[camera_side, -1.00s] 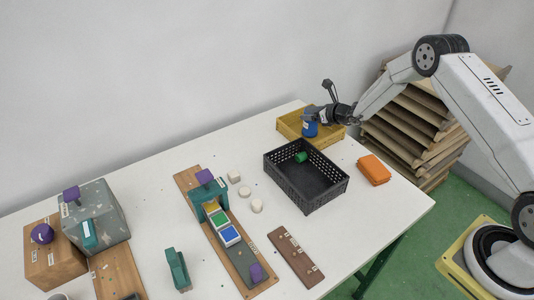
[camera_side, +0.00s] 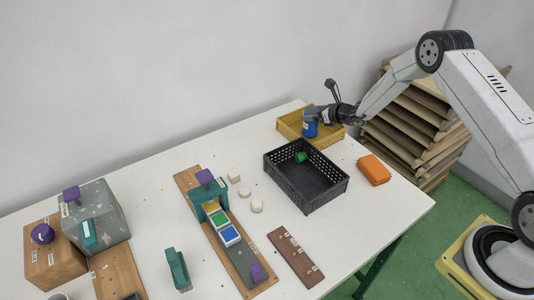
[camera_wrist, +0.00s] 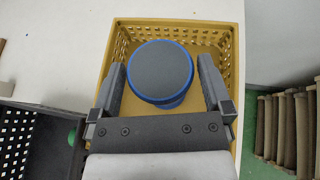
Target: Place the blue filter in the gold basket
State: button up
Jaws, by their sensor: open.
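The blue filter (camera_wrist: 160,72) has a dark grey round top with a blue rim. In the wrist view it is between the two fingers of my gripper (camera_wrist: 164,85), with a gap showing on each side. The filter is inside the gold basket (camera_wrist: 225,20). The filter's underside is hidden.
A black basket (camera_side: 327,203) with a green piece (camera_side: 300,157) in it stands just in front of the gold one. An orange block (camera_side: 373,169) lies to its right. White pieces (camera_side: 256,206) and a teal press on a board (camera_side: 205,205) are further left. Wooden racks (camera_side: 415,125) stand behind.

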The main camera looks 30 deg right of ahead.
jog(key=v, duration=1.1)
dwell(0.6)
jog(key=s+a+r+n+g+y, duration=0.4)
jog(key=s+a+n+g, duration=0.4)
jog(key=a+n, duration=0.55)
jog(key=s+a+r+n+g+h, duration=0.1)
jog(key=s+r+n+h, duration=0.1)
jog(key=s+n, duration=0.6)
jog(key=s+r+n+g+h, duration=0.1)
jog(key=s+n+h, duration=0.3)
jog(key=s+n, duration=0.5)
jog(key=r+n, duration=0.1)
jog(key=n, duration=0.2)
jog(key=shift+a+r+h, duration=0.3)
jog(key=shift+a, duration=0.05)
